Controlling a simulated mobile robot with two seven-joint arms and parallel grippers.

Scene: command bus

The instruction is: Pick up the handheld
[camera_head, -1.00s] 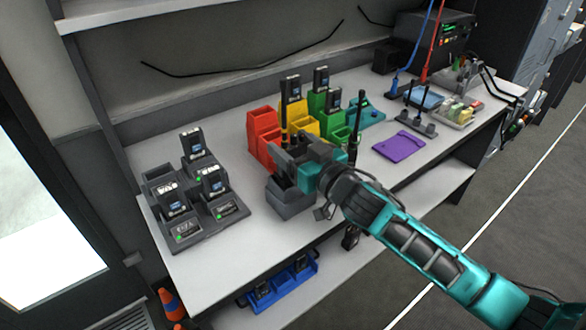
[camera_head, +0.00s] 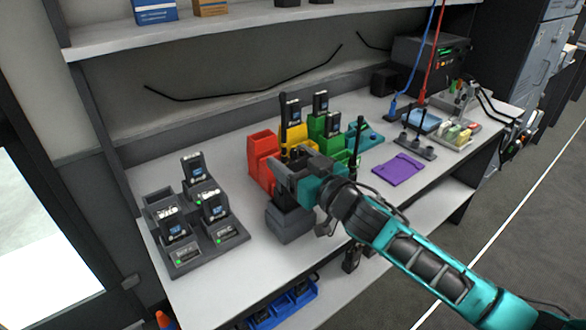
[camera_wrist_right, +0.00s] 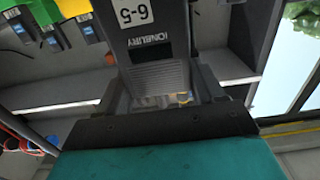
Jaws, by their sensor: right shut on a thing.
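The handheld, a dark radio with a tall black antenna (camera_head: 283,118), is in my right gripper (camera_head: 291,173). The gripper is shut on its body, and the antenna stands upright above the fingers. Its dark lower body shows below the fingers, over a grey dock (camera_head: 290,232) near the bench's front edge. I cannot tell whether its bottom is fully clear of the dock. In the right wrist view the handheld (camera_wrist_right: 153,50) fills the space between the fingers and shows a white "6-5" label. My left gripper is not in view.
Red (camera_head: 262,155), yellow (camera_head: 294,134) and green bins stand close behind my gripper. A purple mat (camera_head: 399,168) lies to the right. A shelf (camera_head: 240,32) hangs above the bench (camera_head: 205,287).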

